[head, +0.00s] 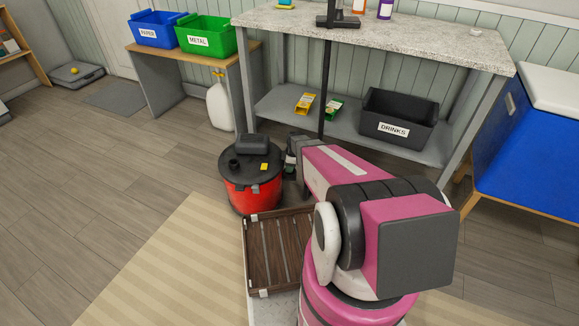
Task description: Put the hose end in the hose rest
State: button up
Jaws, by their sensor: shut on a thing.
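A red canister vacuum with a black lid (251,180) stands on the floor in front of the workbench. My gripper (291,160) is at the far end of my pink arm, low and just right of the vacuum. Only a small dark part of it shows beside the arm. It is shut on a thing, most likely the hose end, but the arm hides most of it. I cannot make out the hose or a hose rest for certain.
The stone-topped workbench (400,32) stands ahead, with a black drinks crate (398,122) and small packets on its lower shelf. A slatted brown tray (262,262) is close by.

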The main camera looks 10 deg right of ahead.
jog(key=shift+f, duration=0.5)
jog(key=o, duration=0.9)
jog(key=r, duration=0.4)
jog(key=d+r, duration=0.1)
jog(key=r, duration=0.8)
jog(key=shift+s+d, duration=0.3)
jog(key=shift+d, duration=0.05)
jog(key=s+r+m, duration=0.5)
jog(key=s, duration=0.2)
jog(key=s+a+r+m+h, duration=0.1)
jog(key=s+r+m, duration=0.4)
jog(key=s, duration=0.1)
jog(key=s+r+m, duration=0.5)
jog(key=s, duration=0.2)
jog(key=shift+s+a+h, duration=0.35)
jog(key=shift+h, duration=0.05)
